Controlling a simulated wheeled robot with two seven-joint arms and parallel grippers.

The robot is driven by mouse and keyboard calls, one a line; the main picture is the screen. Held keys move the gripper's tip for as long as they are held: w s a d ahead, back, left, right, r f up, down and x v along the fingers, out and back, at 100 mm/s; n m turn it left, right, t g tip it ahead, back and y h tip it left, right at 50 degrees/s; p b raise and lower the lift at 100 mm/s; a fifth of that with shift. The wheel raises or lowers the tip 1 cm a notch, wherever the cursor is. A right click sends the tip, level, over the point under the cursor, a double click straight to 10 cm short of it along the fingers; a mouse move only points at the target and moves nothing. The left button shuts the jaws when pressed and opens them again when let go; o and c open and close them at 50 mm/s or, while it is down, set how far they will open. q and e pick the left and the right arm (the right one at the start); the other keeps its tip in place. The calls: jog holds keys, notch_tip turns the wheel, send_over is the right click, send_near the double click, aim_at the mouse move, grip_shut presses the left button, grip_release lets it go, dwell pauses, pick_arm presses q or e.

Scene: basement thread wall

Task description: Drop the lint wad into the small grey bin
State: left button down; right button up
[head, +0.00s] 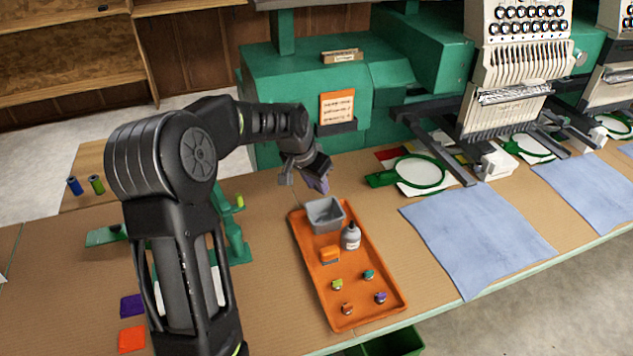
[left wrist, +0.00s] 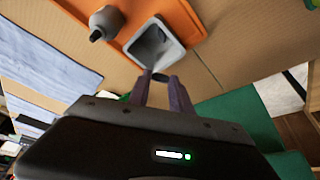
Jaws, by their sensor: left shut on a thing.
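The small grey bin (head: 325,214) stands at the far end of the orange tray (head: 350,300). My left gripper (head: 318,186) is just above and behind the bin's far edge, pointing down. In the left wrist view, its two fingers (left wrist: 160,78) are close together on a small dark wad, which I take as the lint wad (left wrist: 160,77). The open bin (left wrist: 156,46) lies just beyond the fingertips there, and its inside looks empty. In the head view the wad is hidden or too small to make out. My right gripper is not in view.
A grey bottle (head: 351,237), an orange block (head: 330,255) and several small coloured spools share the tray. Green hoops and embroidery machines (head: 515,60) stand at the right, with a blue cloth (head: 475,240) before them. A green machine body (head: 300,90) rises behind the gripper.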

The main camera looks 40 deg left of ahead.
pick_arm(q)
jog(key=shift+f+b, duration=1.5)
jog(key=shift+f, duration=1.25)
jog(key=c, duration=1.1)
grip_release()
jog(key=shift+b+v, duration=0.55)
jog(key=shift+v, duration=3.4)
jog(key=shift+w, duration=0.1)
